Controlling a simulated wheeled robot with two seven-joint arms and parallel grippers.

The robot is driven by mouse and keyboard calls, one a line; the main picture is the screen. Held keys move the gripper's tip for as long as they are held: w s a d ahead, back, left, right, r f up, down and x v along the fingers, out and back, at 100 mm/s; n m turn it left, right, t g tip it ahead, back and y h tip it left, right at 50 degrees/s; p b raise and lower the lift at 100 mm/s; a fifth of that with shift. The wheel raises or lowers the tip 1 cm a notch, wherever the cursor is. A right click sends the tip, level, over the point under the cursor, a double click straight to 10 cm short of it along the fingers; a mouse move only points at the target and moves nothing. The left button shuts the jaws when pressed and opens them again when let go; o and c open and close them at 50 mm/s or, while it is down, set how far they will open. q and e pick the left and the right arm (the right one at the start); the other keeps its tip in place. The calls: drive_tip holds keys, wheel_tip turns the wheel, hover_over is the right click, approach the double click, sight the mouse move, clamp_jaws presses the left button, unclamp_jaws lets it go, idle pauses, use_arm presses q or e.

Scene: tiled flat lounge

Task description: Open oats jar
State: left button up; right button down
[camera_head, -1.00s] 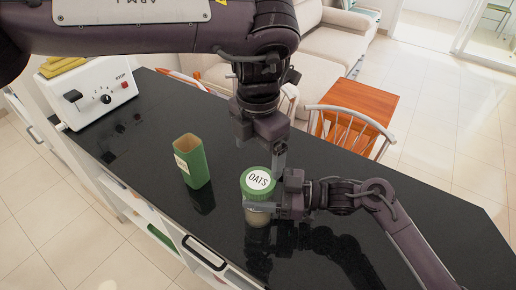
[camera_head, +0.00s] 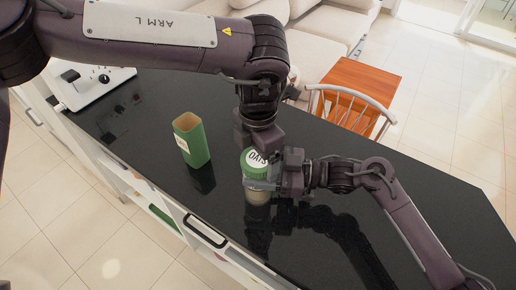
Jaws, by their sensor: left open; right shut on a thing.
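The oats jar (camera_head: 257,195) stands upright on the black counter. Its green lid (camera_head: 255,170) is on and carries a white label reading OATS, partly covered by my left gripper. My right gripper (camera_head: 262,186) comes from the right and is shut on the jar's side, just below the lid. My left gripper (camera_head: 257,150) points down from above at the lid. Its fingertips are hidden, so I cannot tell whether they touch the lid.
An open green box (camera_head: 192,140) stands on the counter left of the jar.

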use_arm(q)
drive_tip(key=c, duration=1)
drive_tip(key=n, duration=1.7)
drive_tip(key=shift+n, duration=0.3)
drive_tip(key=n, duration=1.1)
drive_tip(key=shift+r, duration=0.1)
drive_tip(key=shift+r, duration=0.2)
